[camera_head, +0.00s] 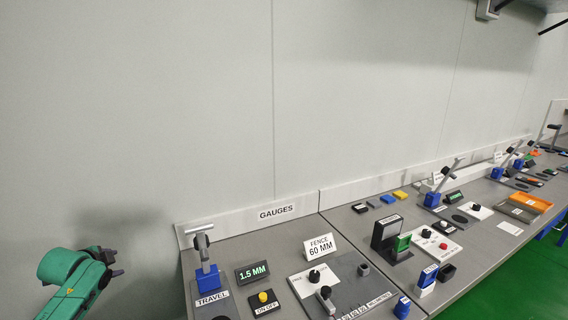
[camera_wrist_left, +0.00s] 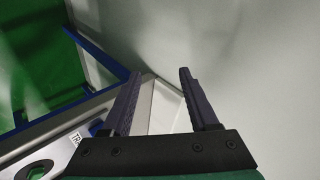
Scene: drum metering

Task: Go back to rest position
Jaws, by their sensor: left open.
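My left gripper (camera_head: 117,264) is at the lower left of the head view, at the end of a green arm, left of the bench and apart from it. In the left wrist view its two dark fingers (camera_wrist_left: 160,100) stand apart with nothing between them. Beyond the fingers are the bench edge and the grey wall. My right gripper is in neither view.
The grey bench (camera_head: 285,247) runs along the wall to the right. Near its left end stand a blue lever base (camera_head: 207,280) marked TRAVEL, a green 1.5 MM display (camera_head: 252,272) and a FENCE 60 MM sign (camera_head: 320,247). The wall side left of the bench is clear.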

